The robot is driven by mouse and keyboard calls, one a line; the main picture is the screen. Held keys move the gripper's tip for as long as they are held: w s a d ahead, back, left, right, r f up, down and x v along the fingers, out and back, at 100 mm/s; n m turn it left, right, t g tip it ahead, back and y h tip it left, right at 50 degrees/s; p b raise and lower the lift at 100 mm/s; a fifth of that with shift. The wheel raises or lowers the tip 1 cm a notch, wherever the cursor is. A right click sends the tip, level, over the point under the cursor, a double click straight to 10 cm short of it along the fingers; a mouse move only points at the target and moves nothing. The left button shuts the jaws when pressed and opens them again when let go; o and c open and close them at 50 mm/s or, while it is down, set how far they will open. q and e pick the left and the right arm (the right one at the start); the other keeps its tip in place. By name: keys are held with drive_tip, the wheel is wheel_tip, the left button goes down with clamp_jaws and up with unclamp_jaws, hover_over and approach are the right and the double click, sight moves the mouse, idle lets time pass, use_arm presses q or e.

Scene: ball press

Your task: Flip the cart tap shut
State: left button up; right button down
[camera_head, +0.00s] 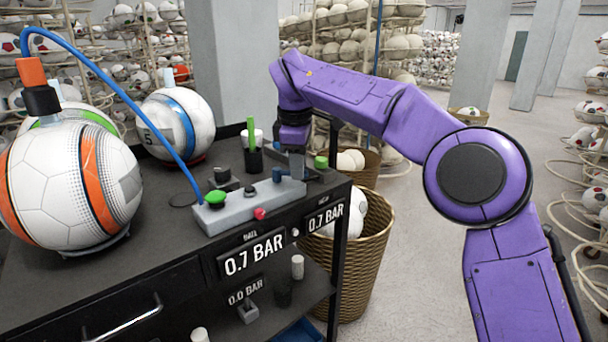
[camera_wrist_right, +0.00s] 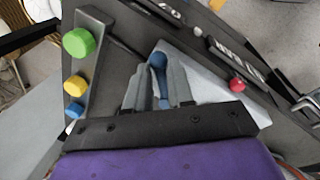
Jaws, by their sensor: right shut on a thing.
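The cart tap appears to be the blue lever (camera_head: 276,174) on the grey valve block (camera_head: 235,209) at the cart's right end. In the right wrist view, the lever (camera_wrist_right: 158,62) has a round blue end and a narrow stem running back between my fingers. My right gripper (camera_head: 296,166) reaches down beside the block and is shut on the blue lever; the fingers also show in the right wrist view (camera_wrist_right: 161,90). They hide part of the lever, and its exact angle is hard to tell. My left gripper is not in view.
The block carries a green cap (camera_head: 216,197) and a red knob (camera_head: 260,213). A blue hose (camera_head: 130,98) arches from it to an orange-and-black fitting (camera_head: 38,90) over a white ball (camera_head: 60,195). Two displays read 0.7 BAR. A wicker basket (camera_head: 345,255) stands beside the cart (camera_head: 150,255).

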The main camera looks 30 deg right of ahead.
drive_tip(key=m+b, duration=0.1)
drive_tip(key=s+a+m+b, duration=0.1)
drive_tip(key=m, duration=0.1)
drive_tip(key=shift+a+f+m+g+h, duration=0.15)
drive_tip(key=shift+a+m+g+h, duration=0.05)
drive_tip(key=shift+m+g+h, duration=0.1)
drive_tip(key=shift+s+a+m+b, duration=0.25)
drive_tip(key=shift+a+m+b, duration=0.2)
drive_tip(key=shift+m, duration=0.75)
drive_tip(key=shift+s+a+m+g, duration=0.1)
drive_tip(key=shift+a+m+g, duration=0.25)
drive_tip(key=shift+m, duration=0.65)
drive_tip(key=shift+a+r, duration=0.1)
drive_tip(key=shift+r, duration=0.1)
drive_tip(key=c, duration=1.1)
unclamp_jaws()
drive_tip(key=r+p, duration=0.2)
drive_tip(key=r, duration=0.1)
drive_tip(key=a+r+p, duration=0.1)
drive_tip(key=r+p, duration=0.2)
drive_tip(key=r, duration=0.1)
drive_tip(key=a+r+p, duration=0.1)
drive_tip(key=r+p, duration=0.1)
drive_tip(key=r, duration=0.1)
drive_tip(key=shift+s+r+p, duration=0.15)
drive_tip(key=shift+s+p, duration=0.05)
drive_tip(key=shift+p, duration=0.2)
drive_tip(key=shift+a, duration=0.1)
